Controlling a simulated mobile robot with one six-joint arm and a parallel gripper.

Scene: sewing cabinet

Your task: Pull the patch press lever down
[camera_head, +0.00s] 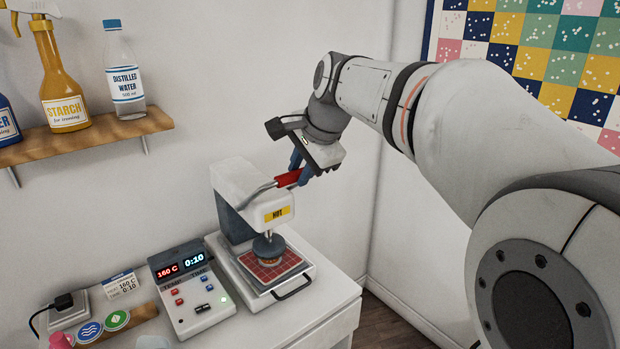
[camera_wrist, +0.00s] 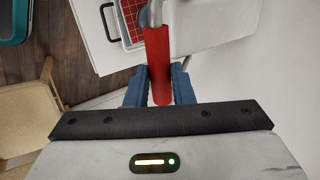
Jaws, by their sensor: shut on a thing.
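The white patch press (camera_head: 240,190) stands on the white cabinet top against the wall. Its lever has a metal arm and a red grip (camera_head: 288,178), which sticks out to the right above the "HOT" label. My gripper (camera_head: 297,172) is shut on the red grip. In the wrist view the red grip (camera_wrist: 158,65) lies between the blue fingers (camera_wrist: 156,88). The round press head (camera_head: 268,245) hangs above a red gridded pad (camera_head: 272,267). A small patch (camera_head: 269,262) lies under the head; whether they touch is hard to tell.
A control box (camera_head: 190,285) reading 160 C and 0:10 stands left of the press. Round badges (camera_head: 117,320) and a plug (camera_head: 64,303) are farther left. A wall shelf (camera_head: 90,138) holds bottles. A dark handle (camera_head: 296,287) projects at the pad's front. Open floor is at the right.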

